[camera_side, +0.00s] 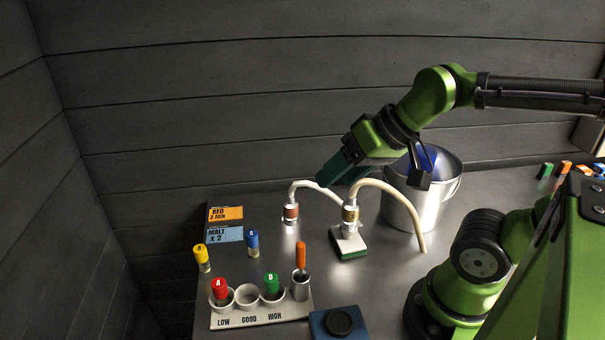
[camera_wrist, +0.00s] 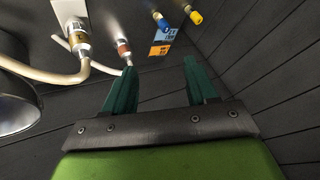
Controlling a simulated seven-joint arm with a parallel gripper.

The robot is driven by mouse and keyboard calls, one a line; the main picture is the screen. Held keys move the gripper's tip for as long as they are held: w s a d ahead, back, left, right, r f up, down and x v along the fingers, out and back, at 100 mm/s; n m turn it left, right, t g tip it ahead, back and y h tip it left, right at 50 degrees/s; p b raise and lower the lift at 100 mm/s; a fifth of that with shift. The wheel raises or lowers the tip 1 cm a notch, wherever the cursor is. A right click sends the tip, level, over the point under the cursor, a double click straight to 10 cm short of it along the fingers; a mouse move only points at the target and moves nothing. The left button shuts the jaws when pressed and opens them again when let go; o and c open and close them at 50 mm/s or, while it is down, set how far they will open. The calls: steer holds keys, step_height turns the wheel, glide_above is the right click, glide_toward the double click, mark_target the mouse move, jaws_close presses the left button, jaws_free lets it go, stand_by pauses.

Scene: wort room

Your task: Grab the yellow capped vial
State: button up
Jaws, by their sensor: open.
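My gripper (camera_side: 335,178) is above the back of the table, near the two hoses and well to the right of the vial. In the wrist view my gripper (camera_wrist: 162,85) has its two green fingers apart with nothing between them.
A blue capped vial (camera_side: 252,243) stands right of the yellow one. The rack (camera_side: 262,318) holds a red (camera_side: 219,289) and a green capped vial (camera_side: 271,284). Two hoses (camera_side: 378,186) and a metal bucket (camera_side: 418,200) stand near my gripper. Orange and blue cards (camera_side: 225,213) lie at the back left.

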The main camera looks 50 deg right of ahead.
steer(key=w+a+f+n+g+y, duration=0.1)
steer(key=w+a+f+n+g, duration=0.15)
steer(key=a, duration=0.25)
steer(key=n+t+h, duration=0.1)
steer(key=n+h, duration=0.1)
steer(key=n, duration=0.2)
glide_toward(199, 257)
steer(key=x, duration=0.8)
steer(key=d+x, duration=0.1)
steer(key=x, duration=0.3)
steer(key=shift+w+f, duration=0.2)
steer(key=shift+w, duration=0.2)
steer(key=c, duration=1)
